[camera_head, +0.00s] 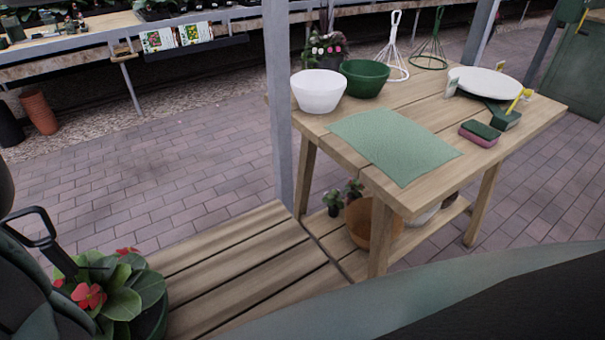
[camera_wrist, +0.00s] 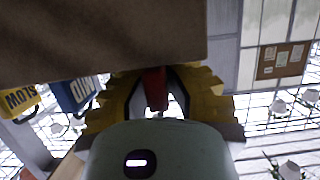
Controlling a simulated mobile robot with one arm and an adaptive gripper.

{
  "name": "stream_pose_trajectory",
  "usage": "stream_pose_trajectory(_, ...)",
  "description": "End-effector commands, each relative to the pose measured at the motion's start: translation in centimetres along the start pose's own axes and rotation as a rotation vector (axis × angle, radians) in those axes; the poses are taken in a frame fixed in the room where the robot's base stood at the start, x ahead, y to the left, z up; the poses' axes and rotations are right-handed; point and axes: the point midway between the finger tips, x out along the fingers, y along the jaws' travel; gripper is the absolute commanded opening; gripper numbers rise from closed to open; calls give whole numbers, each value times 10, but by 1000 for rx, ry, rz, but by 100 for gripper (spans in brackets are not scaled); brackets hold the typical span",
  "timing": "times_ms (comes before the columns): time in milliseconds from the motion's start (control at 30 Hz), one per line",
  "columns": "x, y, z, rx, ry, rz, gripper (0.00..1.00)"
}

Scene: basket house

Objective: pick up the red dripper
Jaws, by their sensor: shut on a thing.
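In the wrist view, the two yellow fingers of my gripper (camera_wrist: 157,96) are closed around a narrow red piece (camera_wrist: 154,88). It may be the red dripper, but most of it is hidden and I cannot make out its full shape. A large plain brown surface (camera_wrist: 110,35) fills the upper left of the wrist view, just beyond the fingers. I cannot tell if the red piece touches it. No red dripper and no gripper are recognisable in the head view.
The wooden table (camera_head: 470,170) holds a white bowl (camera_head: 318,92), a green bowl (camera_head: 365,78), a green mat (camera_head: 392,145), wire stands (camera_head: 396,60), a white plate (camera_head: 488,83) and sponges (camera_head: 480,133). A grey post (camera_head: 279,110) stands left of it. A red-flowered plant (camera_head: 118,285) is lower left.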

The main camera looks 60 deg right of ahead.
Motion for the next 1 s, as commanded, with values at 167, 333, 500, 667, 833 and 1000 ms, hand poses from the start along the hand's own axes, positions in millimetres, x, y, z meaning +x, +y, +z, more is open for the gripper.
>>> stream_pose_trajectory(167,-7,2,-21,-1,4,6,0)
stream_pose_trajectory(333,-14,2,-42,1,3,6,0)
stream_pose_trajectory(500,-20,3,-63,0,4,7,0)
stream_pose_trajectory(667,-26,3,-82,0,7,9,0)
stream_pose_trajectory(833,-28,2,-89,3,1,6,0)
stream_pose_trajectory(1000,-28,2,-90,3,0,5,0)
